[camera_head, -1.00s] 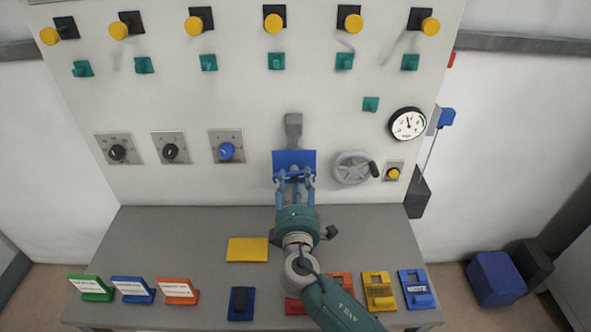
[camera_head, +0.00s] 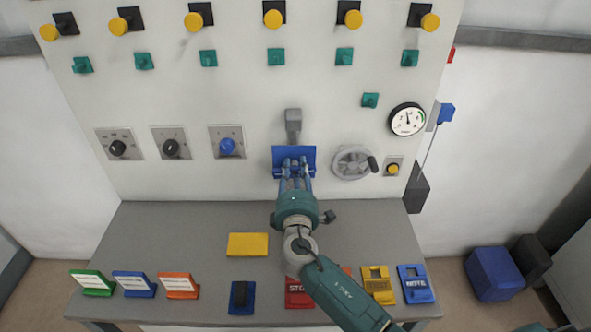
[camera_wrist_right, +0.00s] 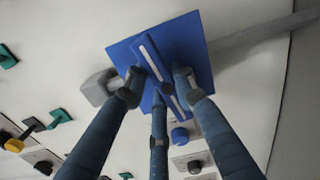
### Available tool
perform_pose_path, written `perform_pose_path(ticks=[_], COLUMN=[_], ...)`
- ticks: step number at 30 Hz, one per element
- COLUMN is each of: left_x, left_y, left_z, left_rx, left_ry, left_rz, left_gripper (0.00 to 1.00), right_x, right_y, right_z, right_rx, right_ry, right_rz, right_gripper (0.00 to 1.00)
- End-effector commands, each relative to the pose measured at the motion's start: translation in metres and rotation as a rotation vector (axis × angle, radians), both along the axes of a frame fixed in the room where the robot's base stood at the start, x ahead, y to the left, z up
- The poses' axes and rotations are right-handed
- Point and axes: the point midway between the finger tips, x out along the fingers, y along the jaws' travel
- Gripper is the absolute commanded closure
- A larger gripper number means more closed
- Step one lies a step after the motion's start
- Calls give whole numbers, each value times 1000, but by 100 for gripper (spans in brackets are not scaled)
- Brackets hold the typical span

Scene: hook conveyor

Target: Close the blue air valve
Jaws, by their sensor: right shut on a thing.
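The blue air valve (camera_head: 309,154) is a square blue plate on a grey pipe (camera_head: 293,128) at the panel's middle. In the right wrist view, the plate (camera_wrist_right: 196,45) carries a raised blue handle (camera_wrist_right: 158,70) with white strips. My right gripper (camera_head: 294,168) reaches up to the valve from the front, its fingers drawn together. In the right wrist view its fingertips (camera_wrist_right: 158,88) close around the handle from both sides. The fingers hide part of the handle in the head view. My left gripper is not in view.
A grey handwheel (camera_head: 351,162) and a yellow button (camera_head: 392,168) sit right of the valve. A blue knob (camera_head: 227,147) is to its left. A pressure gauge (camera_head: 407,120) is higher right. Several coloured signs and a yellow block (camera_head: 248,244) lie on the grey table (camera_head: 180,232) below.

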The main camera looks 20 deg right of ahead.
Motion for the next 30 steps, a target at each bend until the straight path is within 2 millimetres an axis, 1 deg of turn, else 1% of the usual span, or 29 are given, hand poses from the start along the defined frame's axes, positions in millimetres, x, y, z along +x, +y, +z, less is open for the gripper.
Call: perform_pose_path(ticks=[1, 3, 7, 11, 16, 17, 19, 20, 26, 30], left_x=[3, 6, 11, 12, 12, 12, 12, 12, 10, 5], left_y=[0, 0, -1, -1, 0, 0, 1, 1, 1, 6], left_z=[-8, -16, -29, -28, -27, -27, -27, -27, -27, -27], left_rx=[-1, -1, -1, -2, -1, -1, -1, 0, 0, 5], left_ry=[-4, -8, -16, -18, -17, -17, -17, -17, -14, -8], left_rz=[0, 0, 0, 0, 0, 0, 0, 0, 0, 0], left_gripper=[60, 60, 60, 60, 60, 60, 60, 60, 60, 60], right_x=[0, 0, 0, 0, 0, 0, 0, 0, 0, -4], right_y=[0, 0, -1, -1, 0, 0, 0, 0, -1, 0], right_z=[-4, -6, -5, -1, -1, -1, -1, -1, -1, -2], right_rx=[20, 54, 126, 147, 146, 146, 145, 145, 143, 143], right_ry=[-6, -17, -37, -42, -41, -41, -41, -41, -41, -40], right_rz=[0, -1, -2, 0, 1, 1, 1, 1, 0, 0], right_gripper=[100, 100, 100, 100, 100, 70, 56, 54, 54, 54])
